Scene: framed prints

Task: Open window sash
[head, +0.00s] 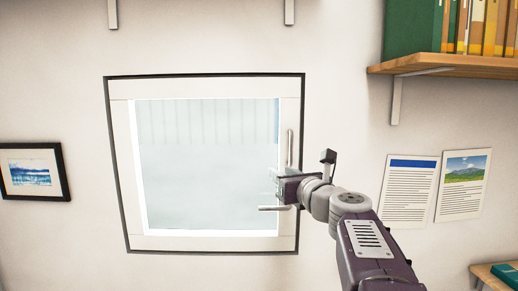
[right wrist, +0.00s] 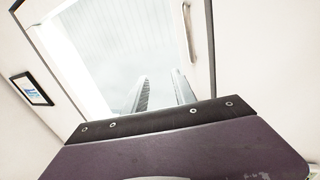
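The window sash (head: 120,130) is a white frame around a pale glass pane (head: 205,150), set in a dark outer frame on the wall. It looks shut. A slim upright metal handle (head: 290,148) is on its right side; it also shows at the top of the right wrist view (right wrist: 187,20). My right gripper (head: 268,190) is in front of the sash's lower right part, below and a little left of the handle, apart from it. Its two fingers stand apart with nothing between them in the right wrist view (right wrist: 160,78). My left gripper is not in view.
A framed print (head: 32,171) hangs left of the window. Two paper sheets (head: 408,190) (head: 463,185) are on the wall to the right. A wooden shelf (head: 450,63) with books and binders is at upper right, a lower shelf (head: 490,275) at lower right.

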